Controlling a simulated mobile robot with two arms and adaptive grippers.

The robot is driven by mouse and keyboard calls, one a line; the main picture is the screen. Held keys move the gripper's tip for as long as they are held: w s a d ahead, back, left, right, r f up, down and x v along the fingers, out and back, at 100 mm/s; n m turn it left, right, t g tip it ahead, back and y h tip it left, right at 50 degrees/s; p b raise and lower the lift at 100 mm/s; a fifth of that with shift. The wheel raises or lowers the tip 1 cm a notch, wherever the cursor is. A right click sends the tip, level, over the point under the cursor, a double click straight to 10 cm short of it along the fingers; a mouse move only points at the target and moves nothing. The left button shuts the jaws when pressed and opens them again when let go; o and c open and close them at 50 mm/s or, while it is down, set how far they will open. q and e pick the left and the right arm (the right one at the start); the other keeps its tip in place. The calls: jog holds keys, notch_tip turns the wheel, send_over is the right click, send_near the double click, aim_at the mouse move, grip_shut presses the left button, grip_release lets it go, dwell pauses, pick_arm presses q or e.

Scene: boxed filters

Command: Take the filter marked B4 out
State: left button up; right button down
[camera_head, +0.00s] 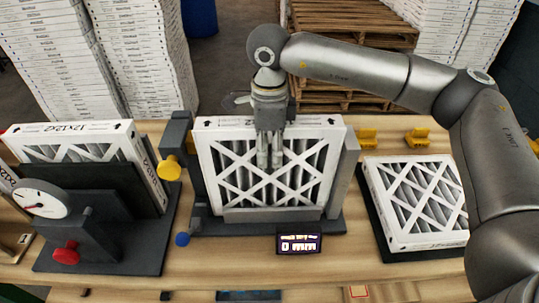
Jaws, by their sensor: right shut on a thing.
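A white-framed pleated filter (213,165) stands upright in the middle fixture (330,227), between a dark post on the left and a grey upright on the right. I cannot read a B4 mark on any filter. My right gripper (270,160) points down at the top middle of this filter, its fingers over the front face and shut on the filter. A second filter (85,128), marked like 12x12x2, leans in a dark stand at the left. A third filter (415,200) lies tilted on a dark base at the right. My left gripper is not in view.
A small display (299,244) reading 0 mm stands before the middle fixture. A dial gauge (40,199) and red knob (67,252) are at the left. Yellow clips (417,138) sit behind the right filter. Pallets (350,20) and stacked boxes stand behind the table.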

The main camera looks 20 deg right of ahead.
notch_tip(320, 180, up, 6)
jog(key=b, duration=0.3)
jog(key=s+a+b, duration=0.2)
jog(key=s, duration=0.6)
jog(key=s+a+b, duration=0.3)
jog(key=s, duration=0.6)
jog(key=shift+s, duration=0.25)
jog(key=shift+r, duration=0.1)
